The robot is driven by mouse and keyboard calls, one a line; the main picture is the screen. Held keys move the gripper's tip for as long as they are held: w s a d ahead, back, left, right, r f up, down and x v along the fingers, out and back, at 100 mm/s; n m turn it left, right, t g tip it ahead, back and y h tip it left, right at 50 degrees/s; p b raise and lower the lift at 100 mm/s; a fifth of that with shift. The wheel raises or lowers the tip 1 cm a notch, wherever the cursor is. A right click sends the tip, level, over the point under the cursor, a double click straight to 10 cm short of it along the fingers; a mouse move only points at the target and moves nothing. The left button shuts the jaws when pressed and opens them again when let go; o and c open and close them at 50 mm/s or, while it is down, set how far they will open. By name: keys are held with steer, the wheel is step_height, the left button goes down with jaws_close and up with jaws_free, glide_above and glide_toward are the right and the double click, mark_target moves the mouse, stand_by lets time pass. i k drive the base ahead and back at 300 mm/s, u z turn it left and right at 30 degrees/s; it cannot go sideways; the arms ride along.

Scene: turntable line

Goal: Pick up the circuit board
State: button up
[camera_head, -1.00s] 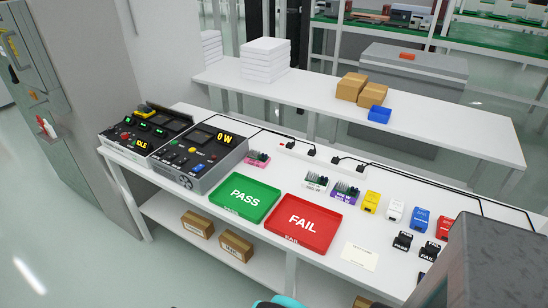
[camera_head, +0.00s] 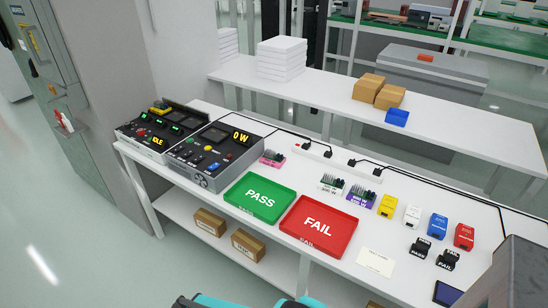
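Three small board-like units with dark finned parts stand on the white table. One on a pink base (camera_head: 272,158) is right of the test instruments. One on a white base (camera_head: 332,184) and one on a purple base (camera_head: 360,196) stand side by side behind the red tray. I cannot tell which of them is the task's circuit board. My gripper is not in view. Only teal and dark parts of my own arm show at the bottom edge, in front of the table and apart from the boards.
A green PASS tray (camera_head: 260,197) and a red FAIL tray (camera_head: 318,226) lie empty at the table's front. Two control units (camera_head: 208,160) stand left. Yellow (camera_head: 388,206), white, blue and red blocks stand right. A power strip (camera_head: 312,151) with cables runs behind.

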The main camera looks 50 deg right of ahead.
mark_target(269, 158)
steer(key=u, duration=0.05)
steer(key=i, duration=1)
steer(key=z, duration=0.05)
